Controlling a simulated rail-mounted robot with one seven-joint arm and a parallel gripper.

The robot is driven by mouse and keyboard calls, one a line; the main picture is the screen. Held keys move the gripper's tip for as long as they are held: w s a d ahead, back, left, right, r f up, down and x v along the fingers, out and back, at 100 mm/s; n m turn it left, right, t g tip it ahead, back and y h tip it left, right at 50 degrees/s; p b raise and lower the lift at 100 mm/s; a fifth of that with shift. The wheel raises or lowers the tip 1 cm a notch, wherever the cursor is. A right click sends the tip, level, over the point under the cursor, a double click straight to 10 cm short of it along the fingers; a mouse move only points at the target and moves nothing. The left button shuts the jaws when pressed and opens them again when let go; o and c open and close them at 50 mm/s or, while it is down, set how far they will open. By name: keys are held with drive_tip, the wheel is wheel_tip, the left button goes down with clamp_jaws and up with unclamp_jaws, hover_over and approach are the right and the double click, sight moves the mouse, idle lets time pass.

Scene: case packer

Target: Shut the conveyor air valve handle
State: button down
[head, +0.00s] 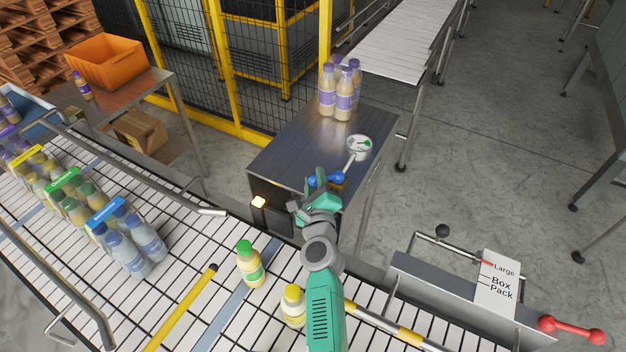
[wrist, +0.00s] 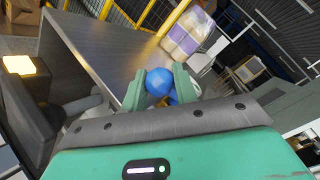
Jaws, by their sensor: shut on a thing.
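In the wrist view, the blue knob (wrist: 158,80) sits between the two green fingertips of my gripper (wrist: 160,85). My gripper (head: 321,188) is shut on this knob. The fingers and wrist hide much of the handle and the valve body.
The steel table (head: 288,147) carries several purple-labelled bottles (head: 343,104) at its back. A lit yellow button (head: 258,202) is left of my gripper. The conveyor (head: 185,268) below carries bottles. A red handle (head: 572,329) and a Box Pack panel (head: 498,284) are at right.

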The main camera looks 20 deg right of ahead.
drive_tip(key=c, duration=1.1)
unclamp_jaws()
drive_tip(key=p+v, duration=0.4)
drive_tip(key=v, duration=0.3)
drive_tip(key=shift+r, duration=0.15)
drive_tip(key=shift+s+a, duration=0.1)
drive_tip(key=shift+s, duration=0.25)
